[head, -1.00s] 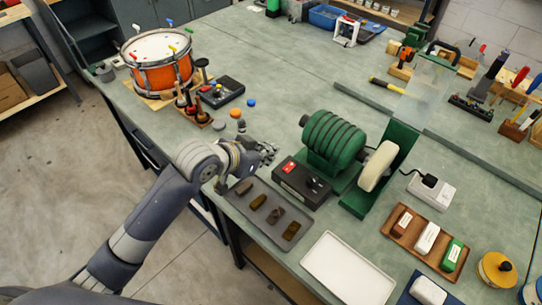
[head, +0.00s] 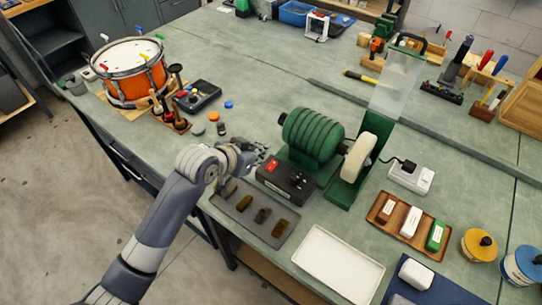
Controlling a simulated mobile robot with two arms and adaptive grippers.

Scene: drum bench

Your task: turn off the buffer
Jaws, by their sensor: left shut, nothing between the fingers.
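The buffer is a green ribbed motor (head: 312,135) with a pale buffing wheel (head: 361,158) on its right side, beside an upright green plate. A black control box (head: 287,181) with a red switch (head: 272,165) and small dark knobs stands in front of the motor. Whether the switch is on or off cannot be told. My left gripper (head: 258,153) is shut and empty, just behind and left of the box, close to the red switch. Contact with the switch cannot be made out. My right gripper is not in view.
A grey tray (head: 232,219) with several brown blocks lies in front of the box. A white tray (head: 338,266) and a wooden tray (head: 385,221) with labelled bars lie to the right. An orange drum (head: 135,82) stands at the left.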

